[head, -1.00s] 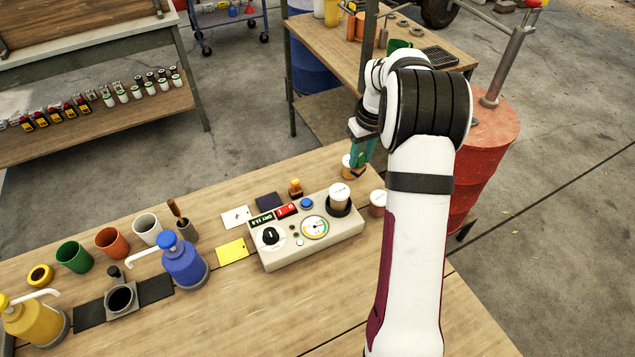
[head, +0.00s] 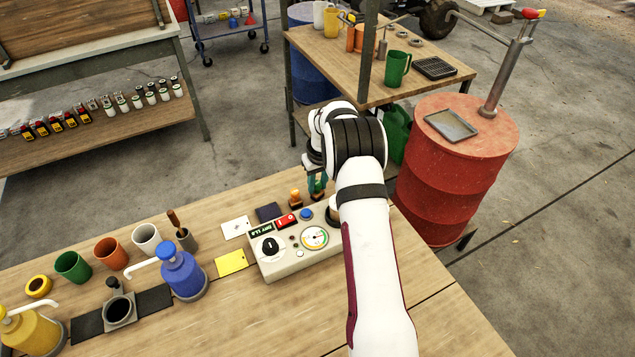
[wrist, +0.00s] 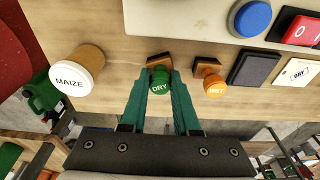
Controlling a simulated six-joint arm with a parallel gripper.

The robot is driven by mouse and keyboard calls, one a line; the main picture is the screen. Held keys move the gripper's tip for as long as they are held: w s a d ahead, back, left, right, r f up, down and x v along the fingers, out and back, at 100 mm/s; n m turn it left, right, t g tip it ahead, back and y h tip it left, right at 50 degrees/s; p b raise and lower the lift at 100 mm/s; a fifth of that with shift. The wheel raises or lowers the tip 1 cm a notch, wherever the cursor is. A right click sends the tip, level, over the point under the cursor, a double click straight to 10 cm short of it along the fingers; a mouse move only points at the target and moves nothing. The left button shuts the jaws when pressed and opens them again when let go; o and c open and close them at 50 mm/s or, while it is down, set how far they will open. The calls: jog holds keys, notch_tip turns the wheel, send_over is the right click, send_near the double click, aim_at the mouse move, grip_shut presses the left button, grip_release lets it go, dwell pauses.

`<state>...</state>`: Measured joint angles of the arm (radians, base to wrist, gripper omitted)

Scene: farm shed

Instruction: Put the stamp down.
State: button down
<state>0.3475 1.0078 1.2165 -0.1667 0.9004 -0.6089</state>
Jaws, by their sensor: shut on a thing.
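My gripper (wrist: 160,100) is shut on the green-knobbed stamp marked DRY (wrist: 160,82), which has a wooden base. In the head view my gripper (head: 316,184) is behind the moisture meter, just right of the orange stamp (head: 295,199). The orange stamp, marked WET, also stands upright in the wrist view (wrist: 211,85), a small gap from the held stamp. The held stamp's base is at or close above the bench top; I cannot tell whether it touches. The dark ink pad (wrist: 254,68) and the white card printed DRY (wrist: 299,72) lie beyond the orange stamp.
The meter (head: 290,265) stands in front of my gripper. A tub marked MAIZE (wrist: 78,75) stands to the left in the wrist view. A yellow card (head: 231,261), a blue pump bottle (head: 182,272) and several cups are farther left on the bench (head: 235,315).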

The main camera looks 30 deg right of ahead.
jog(key=c, duration=0.7)
grip_release()
jog(key=shift+o, duration=0.2)
notch_tip(320, 180, up, 12)
jog(key=s, duration=0.2)
jog(key=s+a+r+m, duration=0.2)
jog(key=s+a+r, duration=0.6)
jog(key=s+a, duration=0.2)
jog(key=s+a+m, duration=0.1)
jog(key=s+a, duration=0.2)
jog(key=s, duration=0.6)
jog(key=s+a+m+g+y, duration=0.1)
jog(key=s+a, duration=0.3)
jog(key=s, duration=0.4)
jog(key=s+a+m+g, duration=0.1)
jog(key=s+a, duration=0.3)
jog(key=s, duration=0.5)
jog(key=shift+s+f+y, duration=0.3)
jog(key=shift+f+y, duration=0.1)
